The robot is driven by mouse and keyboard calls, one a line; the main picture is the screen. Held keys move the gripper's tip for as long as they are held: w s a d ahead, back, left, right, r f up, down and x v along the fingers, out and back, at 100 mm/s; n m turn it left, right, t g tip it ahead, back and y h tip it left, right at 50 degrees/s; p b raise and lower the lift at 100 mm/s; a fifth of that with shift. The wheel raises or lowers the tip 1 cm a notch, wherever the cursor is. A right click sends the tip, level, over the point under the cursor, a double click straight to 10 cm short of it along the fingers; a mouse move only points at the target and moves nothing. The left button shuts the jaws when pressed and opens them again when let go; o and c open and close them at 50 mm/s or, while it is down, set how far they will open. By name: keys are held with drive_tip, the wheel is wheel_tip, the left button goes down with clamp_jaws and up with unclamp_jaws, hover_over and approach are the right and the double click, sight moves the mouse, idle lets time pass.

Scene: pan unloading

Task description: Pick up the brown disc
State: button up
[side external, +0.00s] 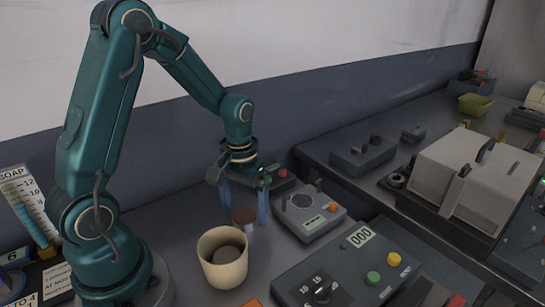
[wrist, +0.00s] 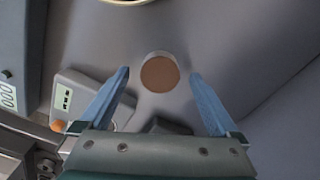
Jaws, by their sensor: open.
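The brown disc (side external: 244,215) is the round brown top on a small pale cylinder, standing on the grey bench behind the cream cup. In the wrist view the brown disc (wrist: 160,74) shows from above with a pale rim around its upper edge. My gripper (side external: 246,215) is open, with its blue fingers pointing down around the disc. In the wrist view my gripper (wrist: 159,74) has one finger on each side of the disc, with a visible gap on both sides. Nothing is held.
The cream cup (side external: 209,259) stands in front of the disc; its rim (wrist: 122,2) shows at the wrist view's top edge. A grey scale (side external: 306,210) with a display sits close to the right. A control box (side external: 350,270) with a dial and buttons lies at the front right.

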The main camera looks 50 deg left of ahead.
drive_tip(key=shift+f, duration=0.6)
drive_tip(key=shift+c, duration=0.4)
clamp_jaws()
drive_tip(key=shift+r, duration=0.2)
